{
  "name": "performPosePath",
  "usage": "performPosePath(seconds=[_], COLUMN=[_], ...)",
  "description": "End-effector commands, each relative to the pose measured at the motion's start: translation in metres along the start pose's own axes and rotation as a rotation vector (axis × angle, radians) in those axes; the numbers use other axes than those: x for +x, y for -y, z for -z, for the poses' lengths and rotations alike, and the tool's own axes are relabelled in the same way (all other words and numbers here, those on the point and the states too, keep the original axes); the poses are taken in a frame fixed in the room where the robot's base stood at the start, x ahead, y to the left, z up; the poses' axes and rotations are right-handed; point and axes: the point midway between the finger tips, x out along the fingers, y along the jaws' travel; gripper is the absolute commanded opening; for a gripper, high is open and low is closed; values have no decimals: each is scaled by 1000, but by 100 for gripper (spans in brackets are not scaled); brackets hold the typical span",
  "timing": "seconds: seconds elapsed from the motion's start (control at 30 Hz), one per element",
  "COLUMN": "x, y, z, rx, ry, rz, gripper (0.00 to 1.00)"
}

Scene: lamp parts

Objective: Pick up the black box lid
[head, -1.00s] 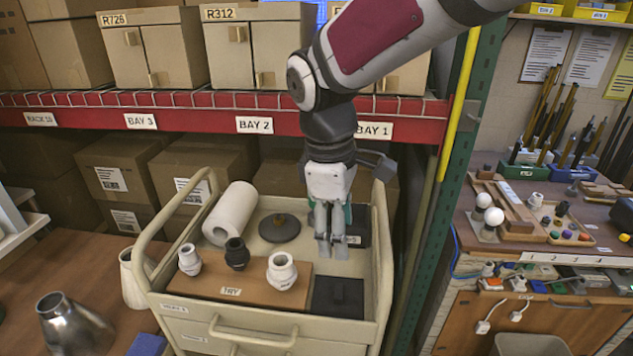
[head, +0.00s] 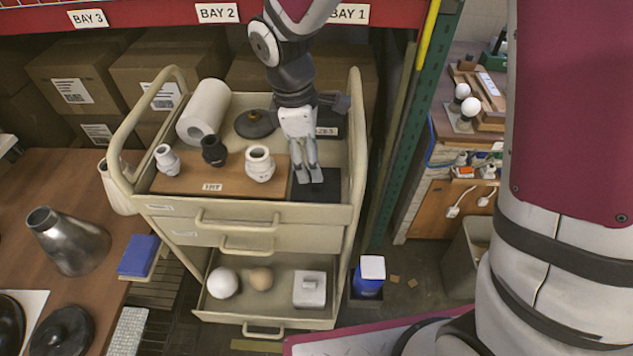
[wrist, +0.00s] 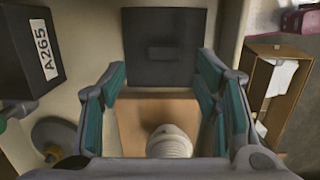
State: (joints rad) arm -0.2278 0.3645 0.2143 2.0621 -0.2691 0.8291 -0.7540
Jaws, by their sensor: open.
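The black box lid (head: 322,190) is a flat dark square at the front right of the cart's top tray, beside the wooden board. In the wrist view the lid (wrist: 180,75) lies flat ahead, with a small raised grip block in its middle. My gripper (head: 306,178) points down above the lid and hides part of it in the head view. In the wrist view my gripper (wrist: 163,78) is open and empty, its teal-padded fingers spread on both sides of the lid's near part. I see no contact with the lid.
A black box (wrist: 32,48) labelled A265 stands behind the gripper on the tray. A board (head: 222,188) with a white socket (head: 259,164) and two other sockets lies left. A paper roll (head: 203,112) and dark disc (head: 255,123) are behind. The cart's rail (head: 355,135) rises at right.

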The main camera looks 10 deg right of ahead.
Motion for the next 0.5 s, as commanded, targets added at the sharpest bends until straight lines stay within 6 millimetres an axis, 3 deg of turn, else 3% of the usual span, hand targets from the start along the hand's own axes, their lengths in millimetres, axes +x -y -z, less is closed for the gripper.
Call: performPosePath(seconds=[0.3, 0.5], x=[42, 50], y=[6, 5], z=[-3, -3], rx=[0, 1], ry=[2, 1], rz=[3, 1], gripper=[57, 57])
